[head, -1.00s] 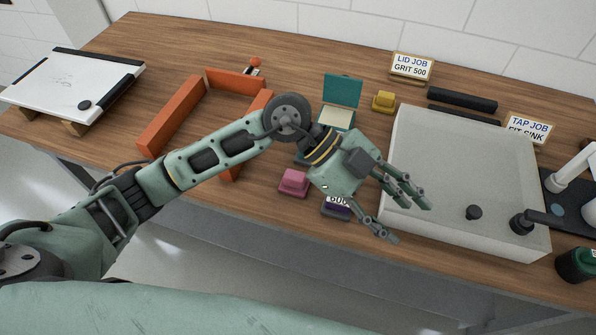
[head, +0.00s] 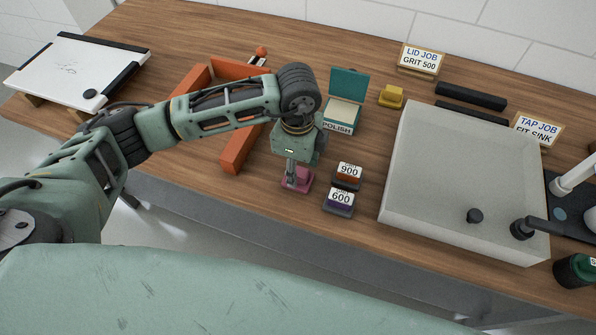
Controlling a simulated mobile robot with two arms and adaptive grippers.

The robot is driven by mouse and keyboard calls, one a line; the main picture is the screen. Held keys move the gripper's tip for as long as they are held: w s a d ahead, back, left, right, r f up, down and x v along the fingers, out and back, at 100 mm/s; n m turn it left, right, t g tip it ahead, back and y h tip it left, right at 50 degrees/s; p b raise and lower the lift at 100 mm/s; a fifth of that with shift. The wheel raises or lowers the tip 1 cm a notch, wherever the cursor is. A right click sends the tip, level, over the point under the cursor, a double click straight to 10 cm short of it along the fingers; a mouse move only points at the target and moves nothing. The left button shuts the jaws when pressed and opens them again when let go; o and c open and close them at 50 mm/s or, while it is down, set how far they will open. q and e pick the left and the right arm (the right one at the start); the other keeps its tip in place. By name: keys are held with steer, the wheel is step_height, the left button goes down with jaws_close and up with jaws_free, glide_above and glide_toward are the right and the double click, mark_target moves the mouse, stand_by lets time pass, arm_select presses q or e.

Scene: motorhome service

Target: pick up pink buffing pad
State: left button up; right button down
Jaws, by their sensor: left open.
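The pink buffing pad (head: 298,184) sits on the wooden workbench, left of the two numbered blocks. My left gripper (head: 296,180) points down right over the pad, with its fingers at the pad and hiding part of it. The jaws are open; whether the fingers touch the pad I cannot tell. My right gripper does not show.
Behind are a teal POLISH box (head: 346,88) and a yellow block (head: 391,96). An orange frame (head: 236,148) lies left; a large grey lid (head: 440,165) lies right.

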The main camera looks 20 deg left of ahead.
arm_select(q)
steer(key=shift+f, duration=0.9)
steer(key=shift+d, duration=0.1)
steer(key=shift+c, duration=0.2)
jaws_close()
